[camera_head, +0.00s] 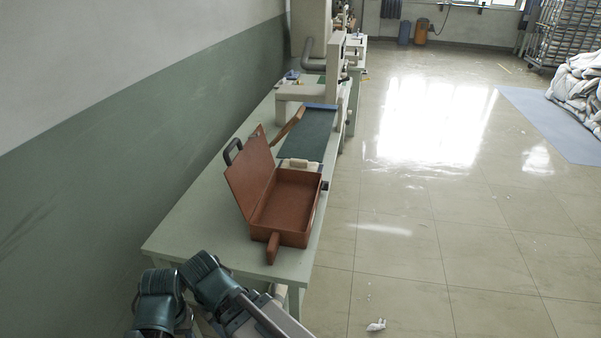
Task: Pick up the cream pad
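No item shows clearly as a cream pad. A small cream piece (298,163) lies on the table just behind the open brown case, partly hidden by it; I cannot tell whether it is the pad. A small whitish crumpled item (376,325) lies on the floor at the bottom. Teal and grey links of my own arm show at the bottom left, in front of the table's near end. No fingertips of either gripper can be seen.
The open brown case (287,203) stands on a long pale green table (190,232) along the left wall. A cream machine (303,92) stands farther back. A heap of duvets (577,86) lies on a blue-grey mat (545,122) at right. The tiled floor between is largely clear.

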